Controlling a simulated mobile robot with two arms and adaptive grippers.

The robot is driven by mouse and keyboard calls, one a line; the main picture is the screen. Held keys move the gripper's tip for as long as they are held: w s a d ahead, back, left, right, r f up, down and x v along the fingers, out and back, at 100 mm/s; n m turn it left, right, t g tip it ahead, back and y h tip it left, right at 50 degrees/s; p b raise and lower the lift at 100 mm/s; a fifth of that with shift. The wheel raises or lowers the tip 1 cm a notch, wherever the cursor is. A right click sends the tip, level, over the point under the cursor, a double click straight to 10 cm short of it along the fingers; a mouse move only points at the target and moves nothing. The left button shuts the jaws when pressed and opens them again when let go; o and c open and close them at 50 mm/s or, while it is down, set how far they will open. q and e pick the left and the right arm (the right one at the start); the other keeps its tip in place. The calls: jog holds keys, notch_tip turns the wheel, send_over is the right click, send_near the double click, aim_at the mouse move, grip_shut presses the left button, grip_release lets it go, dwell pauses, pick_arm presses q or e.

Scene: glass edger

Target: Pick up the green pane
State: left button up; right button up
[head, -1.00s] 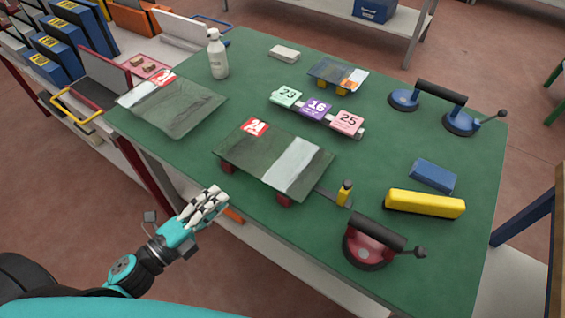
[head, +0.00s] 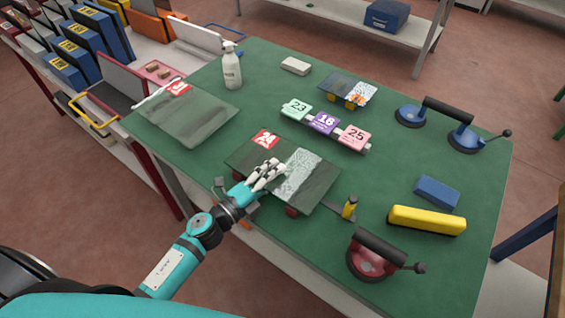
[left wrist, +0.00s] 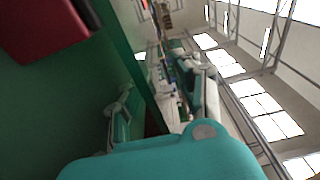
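A dark green, see-through pane (head: 316,182) with a red "24" tag (head: 266,139) lies raised on red blocks (head: 292,211) near the table's front edge. A pale patch crosses it. Another greenish pane (head: 190,118) with a red tag lies at the table's left end; I cannot tell which one is meant. My left gripper (head: 268,176) is at the front left edge of the raised pane, its pale fingers extended and apart, overlapping it in the head view. Whether they touch it is unclear. My right gripper is not in view.
A red suction lifter (head: 372,258), a yellow bar (head: 427,221) and a blue block (head: 437,193) lie to the right. Number cards (head: 325,122) lie behind the raised pane. A spray bottle (head: 231,68) and a blue double suction lifter (head: 440,120) stand farther back.

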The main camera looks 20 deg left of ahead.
pick_arm(q)
jog(key=shift+x, duration=1.1)
jog(key=shift+c, duration=0.2)
grip_shut()
jog(key=shift+r, duration=0.1)
